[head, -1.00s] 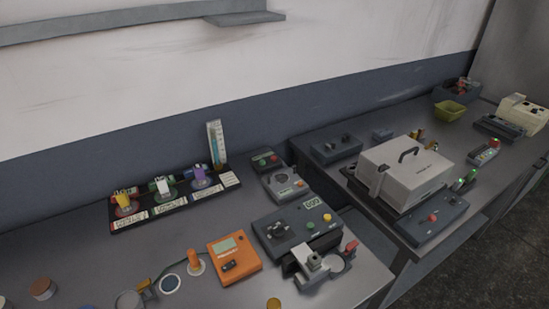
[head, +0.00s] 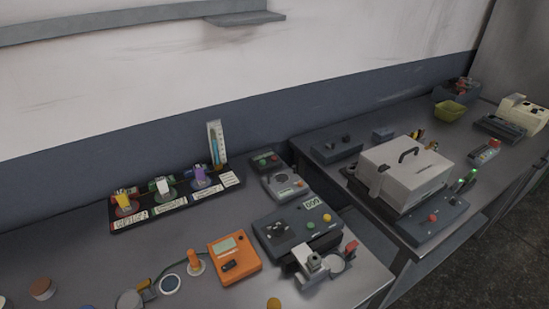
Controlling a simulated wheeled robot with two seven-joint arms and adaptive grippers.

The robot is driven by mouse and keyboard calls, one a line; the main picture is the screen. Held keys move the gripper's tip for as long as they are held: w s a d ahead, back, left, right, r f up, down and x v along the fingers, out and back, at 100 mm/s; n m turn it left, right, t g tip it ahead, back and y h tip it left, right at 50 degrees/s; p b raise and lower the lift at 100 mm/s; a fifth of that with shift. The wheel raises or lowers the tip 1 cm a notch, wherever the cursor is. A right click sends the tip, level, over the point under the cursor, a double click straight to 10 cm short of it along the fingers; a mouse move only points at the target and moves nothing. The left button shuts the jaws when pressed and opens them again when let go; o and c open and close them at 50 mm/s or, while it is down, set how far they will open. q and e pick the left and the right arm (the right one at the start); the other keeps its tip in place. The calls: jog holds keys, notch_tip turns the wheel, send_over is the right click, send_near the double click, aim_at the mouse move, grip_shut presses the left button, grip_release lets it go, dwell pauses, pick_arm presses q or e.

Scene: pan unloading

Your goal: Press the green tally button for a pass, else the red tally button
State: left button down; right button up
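A small dark box (head: 266,161) with a green button (head: 262,160) and a red button (head: 273,156) stands at the back of the left bench, near its right end. In front of it is a larger dark control box (head: 297,232) with a small lit display (head: 311,202), a green button (head: 310,227) and a yellow button (head: 327,217). The display's characters are too small to read surely. Another red button (head: 432,217) is on the dark base at the right bench. Neither of my grippers is in view.
A grey-white fixture with a ring (head: 311,262) stands at the left bench's front right. An orange meter (head: 234,257) and a rack (head: 176,204) of coloured items are to its left. A lidded white case (head: 404,172) is on the right bench. A gap separates the benches.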

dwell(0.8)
